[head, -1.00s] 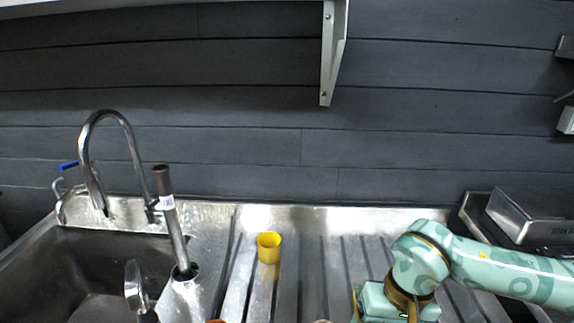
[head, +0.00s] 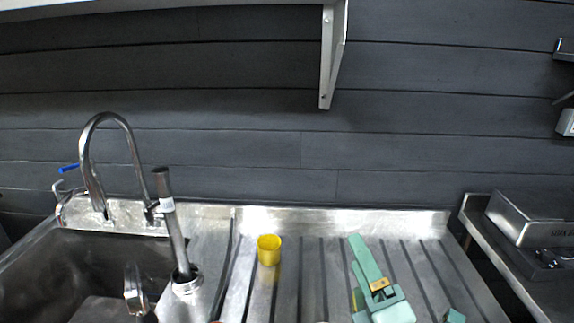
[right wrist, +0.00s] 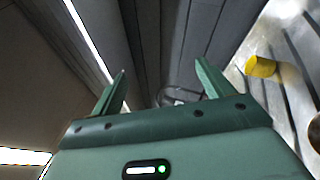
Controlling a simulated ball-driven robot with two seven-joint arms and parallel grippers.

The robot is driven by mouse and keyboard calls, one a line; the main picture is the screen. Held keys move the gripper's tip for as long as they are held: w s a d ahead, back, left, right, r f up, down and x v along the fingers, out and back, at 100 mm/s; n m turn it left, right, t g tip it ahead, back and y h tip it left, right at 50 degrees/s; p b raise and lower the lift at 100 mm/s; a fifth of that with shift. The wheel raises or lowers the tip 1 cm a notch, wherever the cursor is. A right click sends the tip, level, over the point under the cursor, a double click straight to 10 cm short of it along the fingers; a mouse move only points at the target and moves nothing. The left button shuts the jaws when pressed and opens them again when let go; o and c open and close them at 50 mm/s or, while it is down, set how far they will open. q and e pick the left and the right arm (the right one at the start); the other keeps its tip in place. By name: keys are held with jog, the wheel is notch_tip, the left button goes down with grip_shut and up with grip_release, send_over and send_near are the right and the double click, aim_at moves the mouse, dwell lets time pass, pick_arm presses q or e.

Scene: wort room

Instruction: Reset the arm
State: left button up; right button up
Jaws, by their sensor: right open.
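My right gripper (head: 364,262) is in the lower right of the head view, in front of the grooved steel drainboard (head: 308,270). Its green fingers point upward in the picture. In the right wrist view its two fingers (right wrist: 161,68) stand wide apart with nothing between them. My left gripper is in neither view.
A yellow cup (head: 269,251) stands on the drainboard, left of the right gripper; it also shows in the right wrist view (right wrist: 261,66). A sink (head: 100,255) with a curved tap (head: 84,155) is at left. A steel box (head: 530,215) is at right.

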jog(key=s+d+f+m+g+h, duration=0.35)
jog(key=d+f+m+h, duration=0.2)
jog(key=f, duration=0.25)
jog(key=s+d+f+m+g+h, duration=0.2)
jog(key=d+f+m+g+h, duration=0.2)
jog(key=d+f+m, duration=0.3)
jog(key=s+d+f+m+g+h, duration=0.1)
jog(key=s+d+f+m+g, duration=0.5)
jog(key=s+f, duration=0.45)
jog(key=s+a+f+g+y, duration=0.15)
jog(key=s+f, duration=0.25)
jog(key=f, duration=0.8)
jog(key=s+a+f+g+y, duration=0.1)
jog(key=s+a+f+g, duration=0.15)
jog(key=f, duration=1.05)
jog(key=s+f+m+g+y, duration=0.1)
jog(key=s+f, duration=0.6)
jog(key=s, duration=0.2)
jog(key=s+f+m+g, duration=0.1)
jog(key=s+f, duration=0.6)
jog(key=s, duration=0.3)
jog(key=shift+a+y, duration=0.4)
jog(key=shift+a, duration=0.05)
jog(key=shift+s+m, duration=0.1)
jog(key=shift+m, duration=0.15)
